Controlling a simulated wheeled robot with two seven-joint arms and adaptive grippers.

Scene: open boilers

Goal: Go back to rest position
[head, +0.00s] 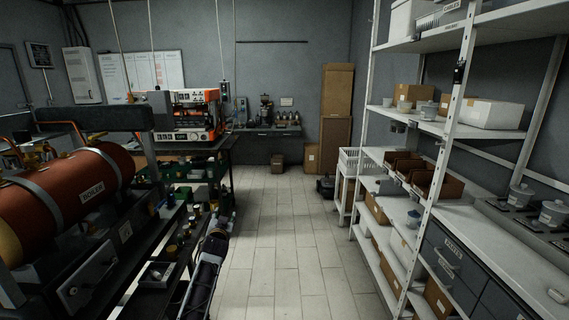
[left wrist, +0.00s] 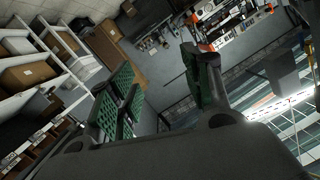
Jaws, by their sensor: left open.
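My left arm shows low in the head view, left of the aisle, with the left gripper (head: 218,229) at its upper end, small and dark. In the left wrist view the left gripper (left wrist: 165,88) has its two green-padded fingers spread wide apart. Nothing is between them. The room behind them looks strongly tilted, with shelves at left and a bright ceiling light at lower right. My right gripper is in neither view.
An orange boiler (head: 83,187) on a dark bench (head: 100,262) stands close at left. An orange-and-white machine (head: 187,115) stands beyond it. White shelving (head: 436,170) with boxes and drawers lines the right. The tiled floor (head: 278,240) between is clear.

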